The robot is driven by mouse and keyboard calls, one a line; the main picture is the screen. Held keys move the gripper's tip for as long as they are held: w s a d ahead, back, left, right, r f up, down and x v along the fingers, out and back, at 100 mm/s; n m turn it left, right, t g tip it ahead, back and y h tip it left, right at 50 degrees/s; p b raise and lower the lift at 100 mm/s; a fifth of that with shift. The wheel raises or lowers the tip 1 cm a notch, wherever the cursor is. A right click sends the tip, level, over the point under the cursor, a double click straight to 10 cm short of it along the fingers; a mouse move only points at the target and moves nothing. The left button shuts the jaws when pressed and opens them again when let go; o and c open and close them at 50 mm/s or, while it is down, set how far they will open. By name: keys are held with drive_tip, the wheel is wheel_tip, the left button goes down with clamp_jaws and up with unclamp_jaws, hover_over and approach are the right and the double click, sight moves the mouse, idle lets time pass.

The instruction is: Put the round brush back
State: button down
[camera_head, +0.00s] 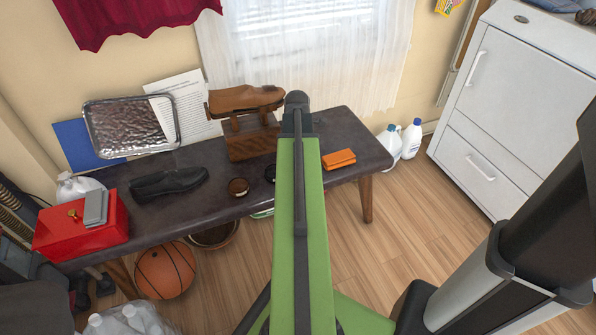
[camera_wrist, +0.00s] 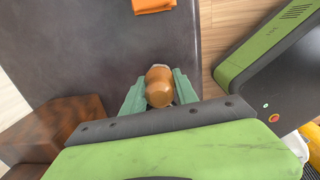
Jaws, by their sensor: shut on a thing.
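The round brush (camera_wrist: 159,92), with a smooth rounded brown wooden top, is between the green fingers of my gripper (camera_wrist: 159,84) in the wrist view. The fingers are shut on its sides. Dark table top shows around it; I cannot tell whether the brush touches the table. Its underside is hidden. In the head view my green arm hides the gripper and the brush.
The dark table (camera_head: 345,125) holds a wooden shoe stand (camera_head: 250,143) with a brown shoe (camera_head: 245,99), a black shoe (camera_head: 168,183), an orange folded cloth (camera_head: 338,159), a silver tray (camera_head: 132,127) and a red box (camera_head: 82,226). The table's right end is clear. A basketball (camera_head: 165,270) lies below.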

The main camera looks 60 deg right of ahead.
wheel_tip(320, 180, down, 2)
drive_tip(key=shift+f+b, duration=0.15)
drive_tip(key=shift+b, duration=0.3)
drive_tip(key=shift+r, duration=0.25)
drive_tip(key=shift+f, duration=0.15)
drive_tip(key=c, duration=0.9)
unclamp_jaws()
drive_tip(key=shift+c, duration=0.2)
wheel_tip(320, 180, up, 13)
drive_tip(key=p, duration=1.2)
drive_tip(key=shift+a+f+p, duration=0.15)
drive_tip(key=shift+f+p, duration=0.05)
drive_tip(key=shift+p, duration=0.2)
drive_tip(key=shift+f, duration=0.15)
